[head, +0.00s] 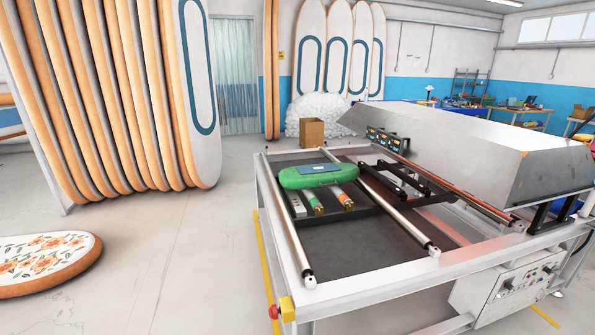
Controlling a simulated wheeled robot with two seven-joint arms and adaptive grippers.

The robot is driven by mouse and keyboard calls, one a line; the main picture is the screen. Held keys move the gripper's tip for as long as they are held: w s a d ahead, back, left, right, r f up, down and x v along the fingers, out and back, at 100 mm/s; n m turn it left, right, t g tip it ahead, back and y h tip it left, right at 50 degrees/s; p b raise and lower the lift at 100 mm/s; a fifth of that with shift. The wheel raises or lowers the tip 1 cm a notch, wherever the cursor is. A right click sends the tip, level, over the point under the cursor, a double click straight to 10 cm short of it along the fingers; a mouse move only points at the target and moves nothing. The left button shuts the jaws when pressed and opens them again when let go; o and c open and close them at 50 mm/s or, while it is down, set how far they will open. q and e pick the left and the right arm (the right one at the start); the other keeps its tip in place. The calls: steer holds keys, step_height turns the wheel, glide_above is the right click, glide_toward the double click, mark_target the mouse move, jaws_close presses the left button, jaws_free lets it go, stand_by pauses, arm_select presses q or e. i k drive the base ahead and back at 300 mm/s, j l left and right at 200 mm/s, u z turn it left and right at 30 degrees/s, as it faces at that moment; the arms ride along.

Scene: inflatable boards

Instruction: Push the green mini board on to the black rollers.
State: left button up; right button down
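The green mini board (322,178) lies flat near the far left end of the machine's frame, with a small blue panel (320,169) on its top. Two short cylinders with copper-coloured ends (341,196) stick out from under its near edge, beside a small white block (297,204). The machine's bed (360,246) is dark. Long silver bars (296,245) run along it, on the left and right of the board. Neither of my grippers is in view.
A large grey metal hood (460,145) covers the machine's right side. A red stop button (274,312) sits at the near left corner. Tall boards (110,100) lean at left, and a floral board (45,262) lies lower left. Floor between is clear.

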mark_target(289, 177)
steer(key=i+j+z, duration=0.1)
steer(key=i+j, duration=0.25)
steer(key=j, duration=0.2)
steer(key=i+j+z, duration=0.1)
steer(key=i+j, duration=0.2)
steer(key=j, duration=0.25)
steer(key=i+j, duration=0.3)
steer(key=j, duration=0.25)
steer(key=i+j+z, duration=0.15)
steer(key=i+j, duration=0.15)
steer(key=j, duration=0.3)
steer(key=i+j+z, duration=0.1)
steer(key=i+j, duration=0.15)
steer(key=j, duration=0.35)
steer(key=i+j+z, duration=0.1)
steer(key=i+j, duration=0.15)
steer(key=j, duration=0.4)
steer(key=i+j+z, duration=0.1)
steer(key=j, duration=0.55)
steer(key=i+j+z, duration=0.1)
steer(key=i+j, duration=0.2)
steer(key=j, duration=0.35)
